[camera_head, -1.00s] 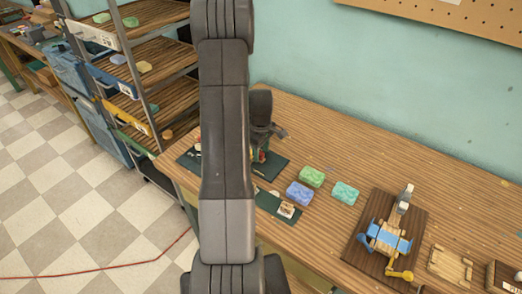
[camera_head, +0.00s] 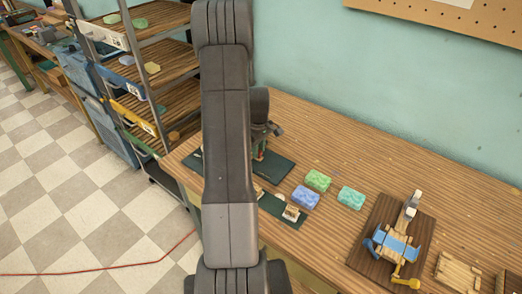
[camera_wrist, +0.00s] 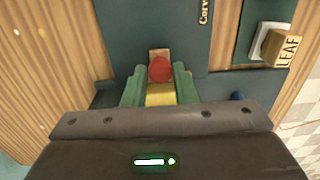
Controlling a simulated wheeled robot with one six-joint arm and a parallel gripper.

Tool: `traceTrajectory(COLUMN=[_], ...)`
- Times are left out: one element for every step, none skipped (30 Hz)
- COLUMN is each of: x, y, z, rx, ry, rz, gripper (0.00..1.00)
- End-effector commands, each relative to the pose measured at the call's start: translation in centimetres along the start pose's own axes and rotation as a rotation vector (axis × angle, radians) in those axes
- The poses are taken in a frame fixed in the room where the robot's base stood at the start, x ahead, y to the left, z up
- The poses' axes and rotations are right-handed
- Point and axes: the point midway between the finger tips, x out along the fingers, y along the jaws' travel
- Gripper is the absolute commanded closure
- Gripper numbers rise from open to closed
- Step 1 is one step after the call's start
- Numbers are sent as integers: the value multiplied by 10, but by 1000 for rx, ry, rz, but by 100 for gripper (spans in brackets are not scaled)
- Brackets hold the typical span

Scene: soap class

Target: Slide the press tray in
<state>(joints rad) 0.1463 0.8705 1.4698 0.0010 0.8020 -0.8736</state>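In the wrist view a round red knob (camera_wrist: 160,69) sits in the middle, with a yellow piece (camera_wrist: 160,94) just below it in the picture. Two green side pieces (camera_wrist: 185,84) flank the yellow piece. These look like parts of the press, but I cannot tell exactly where the tray ends. My gripper (camera_wrist: 160,119) fills the bottom as a dark body with a green light. Its fingers cannot be made out clearly, nor whether they touch anything. In the head view my arm hides most of the press area; a little green and red shows beside it.
A dark green mat (camera_head: 281,166) lies under the work area. Blue (camera_head: 306,197), green (camera_head: 318,180) and teal (camera_head: 351,197) soap blocks lie nearby. A wooden board (camera_head: 366,246) with a blue-banded fixture stands right. A LEAF block (camera_wrist: 288,49) sits upper right in the wrist view.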

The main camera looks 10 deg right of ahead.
Motion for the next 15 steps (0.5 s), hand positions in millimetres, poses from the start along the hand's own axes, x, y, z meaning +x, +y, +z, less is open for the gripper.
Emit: traceTrajectory(x=[-1, -1, -1, -1, -1, -1, -1, -1, -1, -1, -1, -2, -3, -5, -9], y=[1, 1, 0, 0, 0, 0, 0, 0, 0, 0, 0, 0, 1, 1, 1], z=[-2, -2, -2, -2, -1, -1, -1, -1, -1, -1, -1, -1, -1, -1, -1], rx=[-2, -2, -2, -2, -2, -2, -2, -2, -2, -2, -2, -2, -2, -2, -2], ry=[3, 3, 3, 2, 2, 2, 1, 1, 1, 1, 1, 1, 2, 2, 2], rz=[4, 3, 3, 3, 3, 2, 2, 2, 2, 2, 2, 2, 3, 3, 4], gripper=[65, 59, 55, 55, 55, 55, 55, 55, 55, 55, 55, 55, 55, 55, 55])
